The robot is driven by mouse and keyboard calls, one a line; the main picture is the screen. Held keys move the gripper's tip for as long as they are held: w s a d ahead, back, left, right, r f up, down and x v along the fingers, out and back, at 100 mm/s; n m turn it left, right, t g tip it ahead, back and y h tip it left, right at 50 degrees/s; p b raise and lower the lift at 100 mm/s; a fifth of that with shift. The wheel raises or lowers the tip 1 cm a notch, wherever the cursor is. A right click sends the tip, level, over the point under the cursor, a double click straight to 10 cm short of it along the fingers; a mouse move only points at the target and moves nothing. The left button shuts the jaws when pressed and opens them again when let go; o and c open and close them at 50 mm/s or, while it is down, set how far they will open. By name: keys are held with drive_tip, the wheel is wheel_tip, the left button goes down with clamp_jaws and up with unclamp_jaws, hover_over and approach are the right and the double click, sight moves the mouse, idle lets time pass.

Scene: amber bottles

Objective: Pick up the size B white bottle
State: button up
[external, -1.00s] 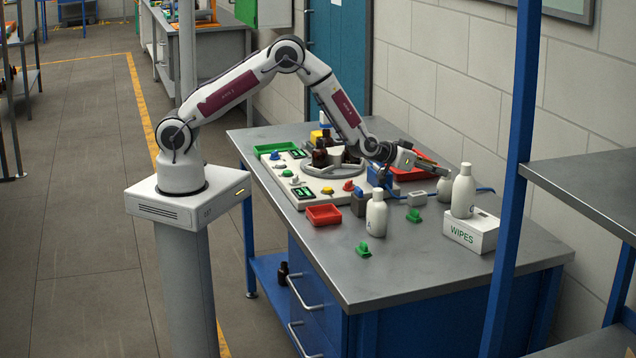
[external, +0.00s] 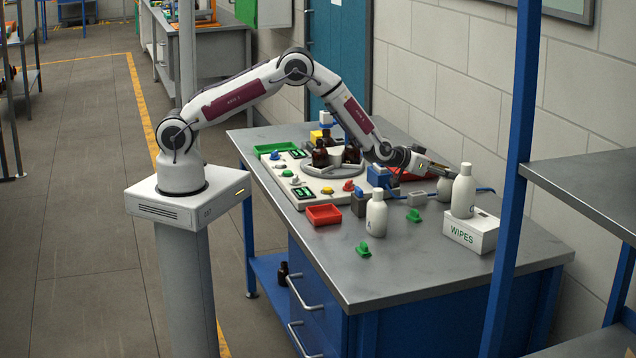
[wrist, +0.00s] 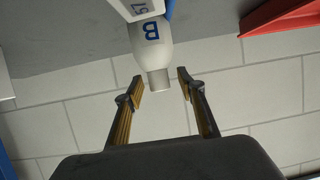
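The white bottle marked with a blue B (wrist: 151,45) shows inverted at the top of the wrist view, its narrow cap toward my gripper (wrist: 161,82). The gripper is open, with one finger on each side of the cap and visible gaps. In the external view, my gripper (external: 446,170) is over the back right of the bench.
The wipes box (external: 470,236) is close to the right of the gripper. A red tray (wrist: 283,17) lies beside the B bottle. Small green parts (external: 364,250) and a red bin (external: 323,215) are on the bench, whose front right is clear. The wall is behind.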

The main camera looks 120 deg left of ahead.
idle(0.5)
clamp_jaws()
drive_tip(key=shift+r, duration=0.1)
drive_tip(key=shift+r, duration=4.9)
